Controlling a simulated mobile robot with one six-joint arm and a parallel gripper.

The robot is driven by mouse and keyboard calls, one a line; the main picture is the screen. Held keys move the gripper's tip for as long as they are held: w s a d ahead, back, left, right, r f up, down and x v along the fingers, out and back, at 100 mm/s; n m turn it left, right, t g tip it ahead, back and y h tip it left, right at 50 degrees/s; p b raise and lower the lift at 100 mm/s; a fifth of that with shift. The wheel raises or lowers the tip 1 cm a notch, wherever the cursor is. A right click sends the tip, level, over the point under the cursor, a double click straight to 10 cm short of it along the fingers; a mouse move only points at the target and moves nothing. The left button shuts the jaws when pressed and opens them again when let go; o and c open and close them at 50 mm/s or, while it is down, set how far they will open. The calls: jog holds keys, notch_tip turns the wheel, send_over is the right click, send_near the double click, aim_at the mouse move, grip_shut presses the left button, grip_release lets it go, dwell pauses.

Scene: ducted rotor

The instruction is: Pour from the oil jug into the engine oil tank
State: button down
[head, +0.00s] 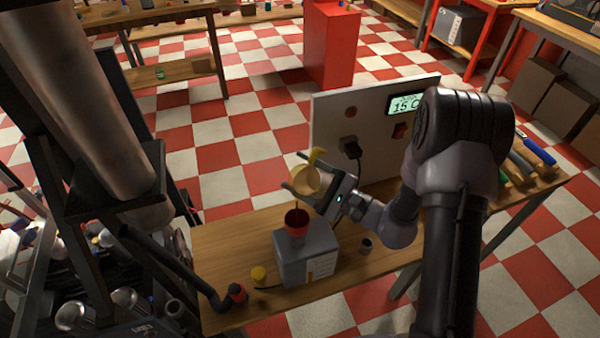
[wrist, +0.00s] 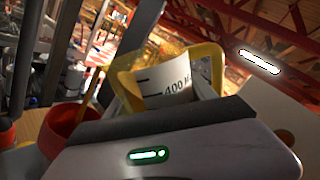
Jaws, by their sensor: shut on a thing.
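The oil jug (head: 306,181), cream with yellow parts, is held tilted in my gripper (head: 297,172), whose fingers are shut around it. In the wrist view the jug (wrist: 175,80) shows a yellow rim and a white label reading "400". The engine oil tank (head: 306,262) is a grey box on the bench. A red funnel (head: 297,221) stands on its top and also shows in the wrist view (wrist: 72,122). The jug is above the funnel, apart from it. The oil level inside is hidden.
A white panel (head: 335,125) with a display and black plug stands behind. A small dark cup (head: 366,246) is right of the tank. Several tools (head: 535,149) lie at the right end.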

jog(key=shift+f+n+b, duration=0.15)
jog(key=shift+n+b, duration=0.25)
jog(key=shift+b, duration=0.45)
jog(key=shift+n+b, duration=0.6)
jog(key=shift+b, duration=0.3)
dwell(2.5)
dwell(3.8)
